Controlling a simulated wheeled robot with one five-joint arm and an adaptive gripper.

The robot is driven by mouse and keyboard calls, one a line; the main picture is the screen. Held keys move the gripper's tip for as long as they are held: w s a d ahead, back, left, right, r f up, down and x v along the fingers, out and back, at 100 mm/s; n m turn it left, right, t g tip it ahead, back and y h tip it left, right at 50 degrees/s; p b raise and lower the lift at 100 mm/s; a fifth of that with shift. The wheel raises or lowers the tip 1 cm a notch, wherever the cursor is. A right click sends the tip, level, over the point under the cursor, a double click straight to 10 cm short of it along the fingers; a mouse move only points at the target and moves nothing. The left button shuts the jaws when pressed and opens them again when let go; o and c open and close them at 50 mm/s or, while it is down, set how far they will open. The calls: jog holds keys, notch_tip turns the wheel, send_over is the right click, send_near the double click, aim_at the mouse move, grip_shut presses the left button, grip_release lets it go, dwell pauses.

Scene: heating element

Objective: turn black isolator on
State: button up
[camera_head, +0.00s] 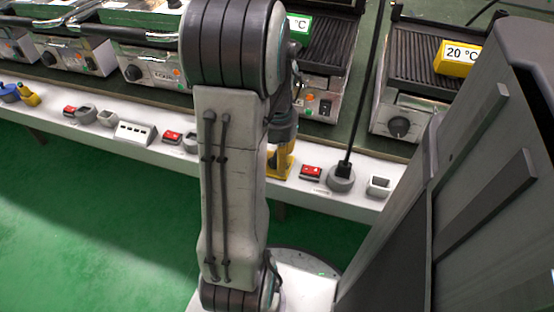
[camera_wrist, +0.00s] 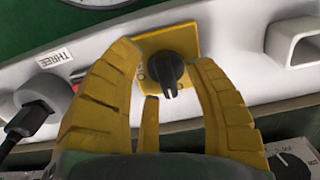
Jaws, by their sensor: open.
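The black isolator is a black rotary knob (camera_wrist: 168,72) on a yellow plate (camera_wrist: 178,38), mounted on the white strip in the wrist view. The knob's pointer aims down and slightly right; the plate's lettering is partly hidden. My gripper (camera_wrist: 166,56) is open, with its yellow fingers left and right of the knob and visible gaps on both sides. I cannot tell how near the fingertips are to the plate. In the head view my arm hides much of this spot, and the yellow gripper (camera_head: 282,160) shows just right of it.
In the head view a red switch (camera_head: 311,172), a grey socket with a black plug (camera_head: 342,176) and an empty socket (camera_head: 379,186) lie right of my gripper. Grills stand behind, one with a "20 °C" yellow display (camera_head: 459,57). Green floor (camera_head: 80,210) is open in front.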

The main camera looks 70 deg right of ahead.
jog(key=shift+f, duration=0.3)
jog(key=shift+c, duration=0.2)
grip_shut()
